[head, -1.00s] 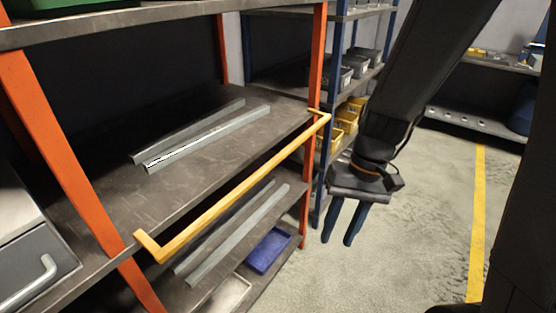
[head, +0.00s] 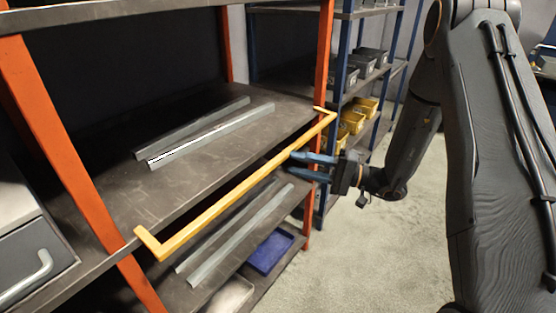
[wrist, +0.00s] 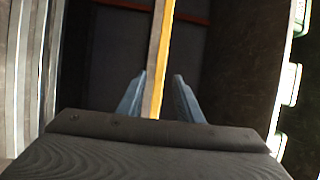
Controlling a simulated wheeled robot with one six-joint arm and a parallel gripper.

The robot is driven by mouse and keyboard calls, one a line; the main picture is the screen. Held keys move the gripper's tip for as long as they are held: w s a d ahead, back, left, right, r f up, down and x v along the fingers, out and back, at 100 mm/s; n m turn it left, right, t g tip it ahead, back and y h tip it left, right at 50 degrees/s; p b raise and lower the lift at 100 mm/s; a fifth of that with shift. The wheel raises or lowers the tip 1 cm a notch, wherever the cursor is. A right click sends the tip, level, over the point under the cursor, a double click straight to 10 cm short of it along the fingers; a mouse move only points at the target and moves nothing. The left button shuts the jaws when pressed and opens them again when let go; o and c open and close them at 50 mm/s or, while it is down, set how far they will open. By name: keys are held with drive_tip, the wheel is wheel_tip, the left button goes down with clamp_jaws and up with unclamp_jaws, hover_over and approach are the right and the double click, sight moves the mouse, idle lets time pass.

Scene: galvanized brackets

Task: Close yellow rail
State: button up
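The yellow rail (head: 235,191) is a bar with short bent ends. It stands out in front of the middle shelf of the orange-post rack, slanting across the head view. My gripper (head: 293,165) is beside the rail's right half, fingers pointing at the rack, tips close to the bar. In the wrist view the rail (wrist: 158,60) runs up between the two spread blue-grey fingers of my gripper (wrist: 157,80). The fingers are open, with gaps on both sides of the bar. I cannot tell how deep the bar is between them.
Galvanized brackets (head: 210,136) lie on the middle shelf (head: 110,195), and more lie below near a blue tray (head: 270,251). An orange post (head: 323,60) stands just behind the rail's right end. A blue rack with yellow bins (head: 353,122) is behind. Floor to the right is open.

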sight(282, 161)
drive_tip(key=p+x, duration=0.1)
drive_tip(key=x, duration=0.5)
drive_tip(key=shift+a+p, duration=0.15)
drive_tip(key=shift+p, duration=0.25)
clamp_jaws()
